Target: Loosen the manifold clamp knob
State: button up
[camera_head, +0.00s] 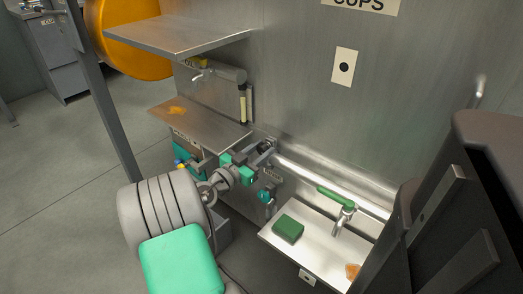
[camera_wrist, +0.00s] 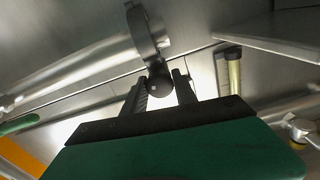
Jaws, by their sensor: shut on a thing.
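In the wrist view, a dark round clamp knob (camera_wrist: 160,82) sits below a grey ring clamp (camera_wrist: 148,30) around the silver manifold pipe (camera_wrist: 75,65). My gripper (camera_wrist: 160,80) is shut on the knob, one finger on each side of it. In the head view, my gripper (camera_head: 264,150) reaches the left end of the manifold pipe (camera_head: 335,187), close to the steel wall. The knob cannot be made out there, behind my fingers.
A steel shelf (camera_head: 205,130) and a pale upright tube (camera_head: 242,104) are close to the arm. A dark panel (camera_head: 450,215) stands at right.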

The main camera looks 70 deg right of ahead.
grip_shut()
jog(key=n+p, duration=0.1)
jog(key=n, duration=0.2)
jog(key=shift+r, duration=0.1)
jog(key=shift+n+p, duration=0.3)
jog(key=shift+n, duration=0.6)
jog(key=o, duration=0.9)
grip_release()
